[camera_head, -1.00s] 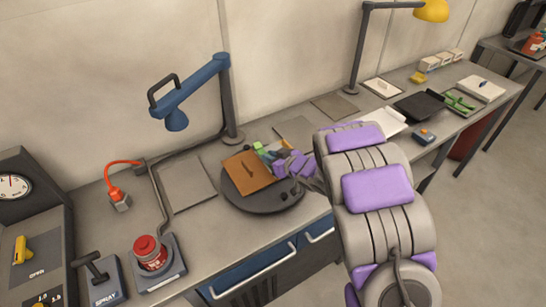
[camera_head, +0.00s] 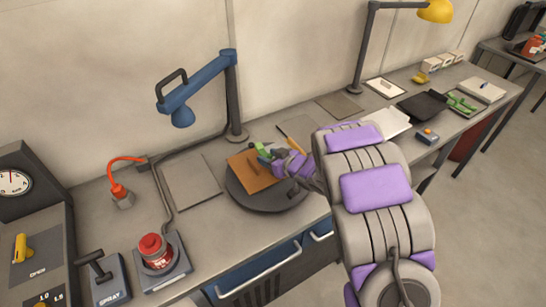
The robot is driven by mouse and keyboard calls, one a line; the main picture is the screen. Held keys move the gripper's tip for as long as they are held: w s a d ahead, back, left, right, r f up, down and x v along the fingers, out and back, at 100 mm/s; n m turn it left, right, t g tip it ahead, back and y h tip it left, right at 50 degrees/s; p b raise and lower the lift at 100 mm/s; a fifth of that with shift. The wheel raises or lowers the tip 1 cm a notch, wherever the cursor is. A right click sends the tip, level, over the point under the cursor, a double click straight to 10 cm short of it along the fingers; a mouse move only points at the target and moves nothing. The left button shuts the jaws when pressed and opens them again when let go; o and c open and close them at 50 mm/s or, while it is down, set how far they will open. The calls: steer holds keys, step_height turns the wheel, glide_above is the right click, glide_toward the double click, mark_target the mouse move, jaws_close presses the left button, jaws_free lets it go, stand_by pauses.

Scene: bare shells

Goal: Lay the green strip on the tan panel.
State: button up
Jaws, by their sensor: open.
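The tan panel (camera_head: 246,174), orange-brown with a dark mark, lies on a dark round turntable (camera_head: 262,200) on the bench. The green strip (camera_head: 263,149) shows as a small bright green piece at the panel's back right edge. My gripper (camera_head: 270,158) is open and sits close beside the strip, over the panel's right side. The fingers and my purple-padded wrist hide part of the strip and panel. I cannot tell whether the strip rests on the panel or touches a finger.
A blue lamp arm (camera_head: 197,86) on a dark post stands behind the turntable. A red can (camera_head: 155,251) on a stand is at front left. A flat grey plate (camera_head: 190,181) lies left of the turntable. A yellow lamp (camera_head: 434,11) stands farther right.

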steer(key=shift+s+d+r, duration=0.1)
steer(key=shift+s+r, duration=0.05)
steer(key=shift+s, duration=0.05)
steer(key=s+d+r+m+g+h+p, duration=0.15)
steer(key=s+d+r+h, duration=0.35)
steer(key=d, duration=0.5)
steer(key=s+d+r+m+h+p, duration=0.1)
steer(key=s+d+r+m+h, duration=0.3)
steer(key=s+d, duration=0.5)
steer(key=s+d+r+m+g+h+p, duration=0.1)
steer(key=s+d+r+h, duration=0.35)
steer(key=d, duration=0.65)
steer(key=s+a+r+g+y, duration=0.1)
steer(key=s+a+g, duration=0.2)
steer(key=s, duration=0.7)
steer(key=s+a+r+m+g+y, duration=0.1)
steer(key=s+a+g+y, duration=0.1)
steer(key=s, duration=0.8)
steer(key=s+a+r+m+g+y, duration=0.1)
steer(key=s+a+g, duration=0.3)
steer(key=s, duration=0.5)
steer(key=shift+s+a+r, duration=0.15)
steer(key=shift+s+a, duration=0.25)
steer(key=shift+a, duration=0.65)
